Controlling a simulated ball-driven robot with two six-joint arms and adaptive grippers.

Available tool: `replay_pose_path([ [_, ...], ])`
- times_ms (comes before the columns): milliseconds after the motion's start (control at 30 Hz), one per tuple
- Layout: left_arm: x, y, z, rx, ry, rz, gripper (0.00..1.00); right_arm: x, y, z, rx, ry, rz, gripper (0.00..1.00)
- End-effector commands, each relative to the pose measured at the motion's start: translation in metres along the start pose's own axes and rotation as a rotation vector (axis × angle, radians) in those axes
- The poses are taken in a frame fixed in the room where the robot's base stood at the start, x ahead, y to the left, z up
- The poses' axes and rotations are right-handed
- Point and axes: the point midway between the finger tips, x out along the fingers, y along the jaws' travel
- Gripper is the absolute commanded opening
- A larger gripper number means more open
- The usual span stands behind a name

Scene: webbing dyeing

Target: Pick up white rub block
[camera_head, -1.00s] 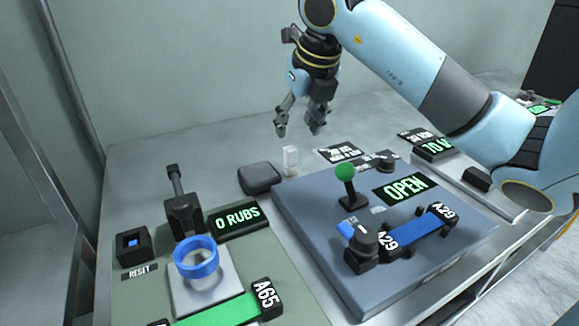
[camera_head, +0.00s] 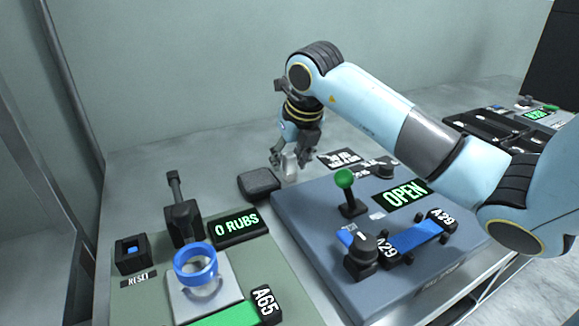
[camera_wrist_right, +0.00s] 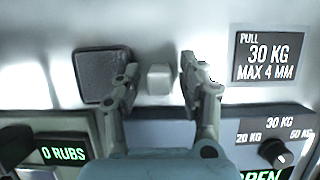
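The white rub block (camera_head: 289,167) stands on the grey bench behind the blue-grey panel, right of a dark pad. My right gripper (camera_head: 288,161) has come down over it, with its fingers on either side of the block. In the right wrist view the block (camera_wrist_right: 159,80) sits between the two open fingertips (camera_wrist_right: 160,78), with a gap on each side. My left gripper does not show in any view.
The dark square pad (camera_head: 259,183) lies close to the left finger. The blue-grey panel (camera_head: 330,240) has a green-topped lever (camera_head: 345,180) near the gripper. A green station (camera_head: 140,295) with a blue ring (camera_head: 195,262) stands at front left. Bare bench lies behind.

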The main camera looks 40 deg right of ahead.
Motion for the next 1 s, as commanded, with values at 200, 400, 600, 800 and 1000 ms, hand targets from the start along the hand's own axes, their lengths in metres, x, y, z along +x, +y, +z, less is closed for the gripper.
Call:
replay_pose_path([
  [200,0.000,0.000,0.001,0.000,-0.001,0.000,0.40,0.000,0.000,0.000,0.000,0.000,0.000,0.11],
  [400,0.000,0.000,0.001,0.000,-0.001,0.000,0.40,-0.001,0.000,0.000,0.000,-0.001,0.000,0.00],
  [600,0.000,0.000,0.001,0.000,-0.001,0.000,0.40,-0.001,0.000,0.001,0.000,-0.001,0.000,0.00],
  [800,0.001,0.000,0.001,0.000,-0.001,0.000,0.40,-0.013,0.000,0.007,-0.001,-0.005,-0.001,0.00],
  [1000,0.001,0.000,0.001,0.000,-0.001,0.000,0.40,-0.043,-0.004,0.015,-0.003,-0.004,-0.005,0.00],
])
